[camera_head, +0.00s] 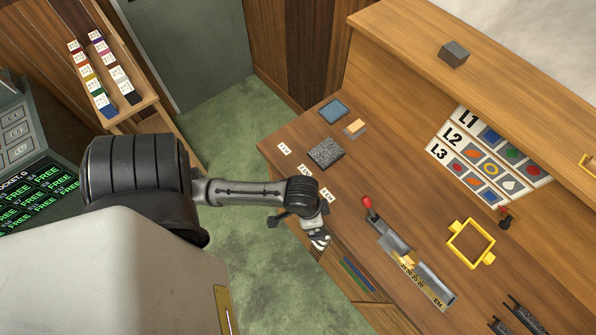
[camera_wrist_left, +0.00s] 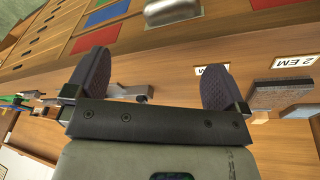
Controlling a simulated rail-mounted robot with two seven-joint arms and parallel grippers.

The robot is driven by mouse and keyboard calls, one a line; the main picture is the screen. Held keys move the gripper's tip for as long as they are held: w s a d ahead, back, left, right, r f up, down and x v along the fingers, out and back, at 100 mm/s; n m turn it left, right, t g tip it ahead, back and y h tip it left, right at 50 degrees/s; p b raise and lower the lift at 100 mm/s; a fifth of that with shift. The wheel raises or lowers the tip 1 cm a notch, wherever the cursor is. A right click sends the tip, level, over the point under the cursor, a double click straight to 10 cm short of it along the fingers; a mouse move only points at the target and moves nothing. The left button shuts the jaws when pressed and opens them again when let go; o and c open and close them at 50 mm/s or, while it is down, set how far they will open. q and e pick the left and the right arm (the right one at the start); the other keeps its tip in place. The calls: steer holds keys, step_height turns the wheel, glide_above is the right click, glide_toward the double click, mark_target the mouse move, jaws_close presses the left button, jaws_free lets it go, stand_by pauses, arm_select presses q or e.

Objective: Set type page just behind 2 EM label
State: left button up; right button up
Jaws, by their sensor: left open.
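The type page, a flat grey speckled block (camera_head: 325,152), lies on the desk just behind the 2 EM label (camera_head: 305,170), with no clear overlap. In the left wrist view the block (camera_wrist_left: 280,95) shows at the right edge beside the 2 EM label (camera_wrist_left: 294,61). My left gripper (camera_head: 320,238) is open and empty near the desk's front edge, to the right of the label and apart from the block. Its two dark fingers (camera_wrist_left: 155,85) stand wide apart in the left wrist view. My right gripper is not in view.
Another label (camera_head: 328,194) lies near my left wrist, and one (camera_head: 285,148) at the left. A blue pad (camera_head: 333,111) and a tan block (camera_head: 354,128) lie behind the page. A red-handled metal tool (camera_head: 405,255) and a yellow frame (camera_head: 470,243) lie to the right.

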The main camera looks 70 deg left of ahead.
arm_select(q)
steer(key=s+d+r+t+y, duration=0.1)
steer(key=s+d+r, duration=0.1)
steer(key=s, duration=0.4)
steer(key=shift+d+r, duration=0.4)
steer(key=shift+a, duration=0.1)
stand_by(0.9)
